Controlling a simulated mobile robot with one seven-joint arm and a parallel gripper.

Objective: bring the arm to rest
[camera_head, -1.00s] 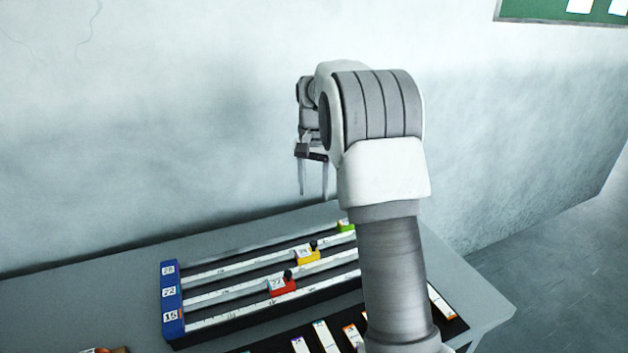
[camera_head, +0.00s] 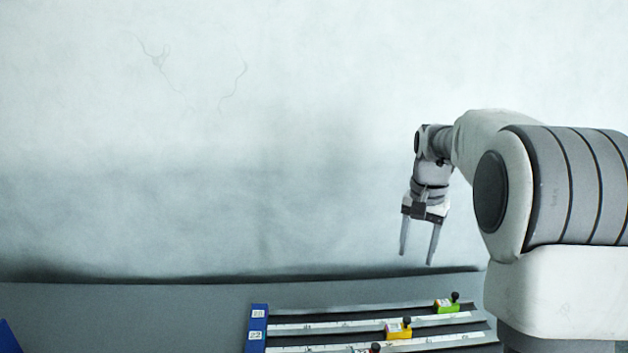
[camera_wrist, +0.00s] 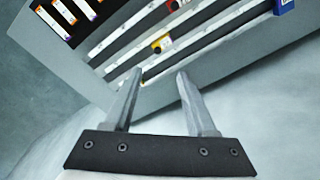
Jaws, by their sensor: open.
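My gripper (camera_head: 417,256) hangs from my raised arm at the right of the head view, pointing down. Its two fingers are apart with nothing between them. It is above the table and clear of the rack of rails below. In the wrist view my gripper (camera_wrist: 155,85) also shows open and empty, with the rails beyond the fingertips.
A rack with measuring rails (camera_head: 330,326) and a blue end block (camera_head: 257,330) stands on the grey table (camera_head: 120,315). Sliders on it are green (camera_head: 447,307), yellow (camera_head: 398,331) and red. A dark tray with cards (camera_wrist: 68,22) shows in the wrist view. A wall (camera_head: 200,150) stands behind.

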